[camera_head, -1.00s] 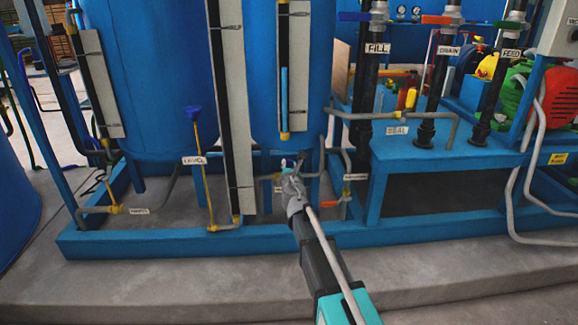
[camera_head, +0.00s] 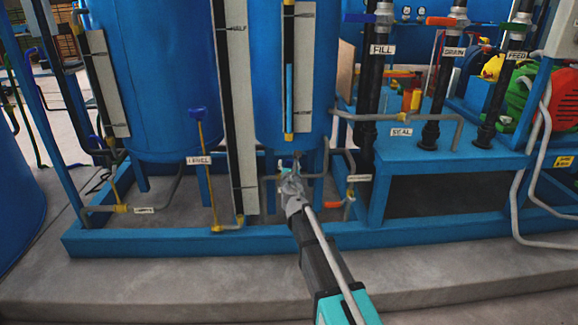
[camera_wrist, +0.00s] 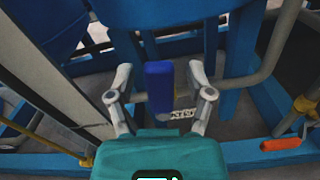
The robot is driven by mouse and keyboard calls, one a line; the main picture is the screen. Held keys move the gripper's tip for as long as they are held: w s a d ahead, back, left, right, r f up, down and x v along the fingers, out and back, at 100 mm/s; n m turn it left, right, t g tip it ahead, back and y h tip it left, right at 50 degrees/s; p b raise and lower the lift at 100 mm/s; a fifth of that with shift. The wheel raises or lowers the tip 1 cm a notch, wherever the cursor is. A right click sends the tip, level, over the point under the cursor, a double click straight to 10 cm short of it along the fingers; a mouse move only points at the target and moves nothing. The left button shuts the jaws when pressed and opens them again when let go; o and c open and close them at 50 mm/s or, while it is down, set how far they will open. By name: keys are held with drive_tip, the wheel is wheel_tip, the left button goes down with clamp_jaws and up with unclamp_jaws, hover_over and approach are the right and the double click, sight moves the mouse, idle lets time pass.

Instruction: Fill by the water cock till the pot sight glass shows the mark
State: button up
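The pot is the middle blue tank (camera_head: 266,80), with a sight glass (camera_head: 289,85) on its front. A blue column fills the glass's lower part; its top is well below the marker line (camera_head: 304,15) near the picture's top. My gripper (camera_head: 290,171) is low under the pot. In the wrist view my gripper (camera_wrist: 159,80) is open, one finger on each side of an upright blue handle (camera_wrist: 159,88), with gaps showing on both sides. A white label (camera_wrist: 183,113) behind the handle is partly hidden, so I cannot read it as the water cock.
An orange-red handle (camera_head: 333,204) sits on piping just right of my gripper. The LEVEL-labelled blue handle (camera_head: 197,114) stands left. FILL (camera_head: 382,50), DRAIN and FEED pipes rise at right. A blue frame rail (camera_head: 240,236) runs along the front. The concrete floor ahead is clear.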

drive_tip(key=shift+s, duration=0.15)
drive_tip(key=s+d, duration=0.1)
drive_tip(key=s, duration=1)
drive_tip(key=shift+s+d, duration=0.15)
drive_tip(key=shift+s, duration=0.2)
idle(6.4)
